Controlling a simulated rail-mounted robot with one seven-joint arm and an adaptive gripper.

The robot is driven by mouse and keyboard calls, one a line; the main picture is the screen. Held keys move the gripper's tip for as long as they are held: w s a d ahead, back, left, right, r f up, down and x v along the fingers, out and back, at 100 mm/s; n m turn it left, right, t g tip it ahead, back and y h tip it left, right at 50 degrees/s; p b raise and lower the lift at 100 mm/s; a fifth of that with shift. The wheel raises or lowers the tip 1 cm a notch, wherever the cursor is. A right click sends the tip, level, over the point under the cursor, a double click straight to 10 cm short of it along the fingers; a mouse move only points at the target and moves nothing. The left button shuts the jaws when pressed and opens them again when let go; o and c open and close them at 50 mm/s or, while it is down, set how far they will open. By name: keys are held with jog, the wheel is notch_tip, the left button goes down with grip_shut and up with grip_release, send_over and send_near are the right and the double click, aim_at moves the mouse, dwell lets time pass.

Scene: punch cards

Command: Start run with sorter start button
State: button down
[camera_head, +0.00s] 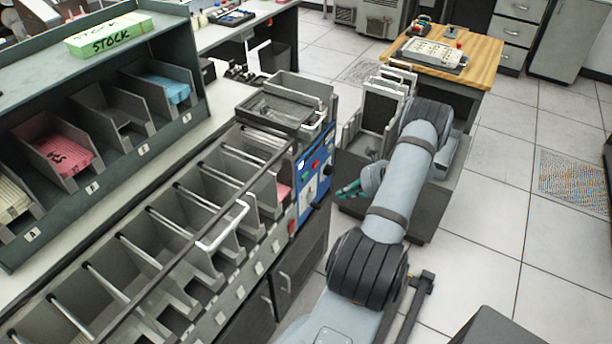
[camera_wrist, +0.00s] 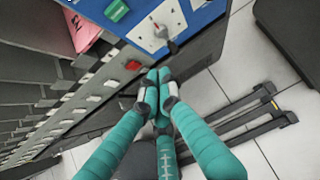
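The card sorter (camera_head: 150,262) is a long unit with a row of open pockets. A blue control panel (camera_head: 313,170) is on its right end. In the wrist view the panel (camera_wrist: 200,14) carries a green button (camera_wrist: 116,10) at the top edge. A white plate (camera_wrist: 150,38) with a dark-handled switch (camera_wrist: 163,31) lies between and to the right. My gripper (camera_head: 347,190) is right of the panel. Its teal fingertips (camera_wrist: 157,76) are together and empty, below the plate; contact cannot be told.
A pink card stack (camera_wrist: 80,28) sits in the pocket beside the panel. A dark tray (camera_head: 280,108) tops the sorter's end. A card rack (camera_head: 95,110) stands at left. A wooden-topped table (camera_head: 480,55) is at back right.

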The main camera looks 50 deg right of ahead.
aim_at(305, 177)
jog(key=shift+w+r+m, duration=0.35)
jog(key=shift+r+m, duration=0.05)
jog(key=shift+r, duration=0.05)
jog(key=w+a, duration=0.1)
jog(key=w, duration=0.7)
jog(key=shift+w+a, duration=0.25)
jog(key=shift+w, duration=0.1)
jog(key=shift+b, duration=0.3)
dwell(1.0)
jog(key=shift+w+a, duration=0.1)
jog(key=shift+w, duration=0.3)
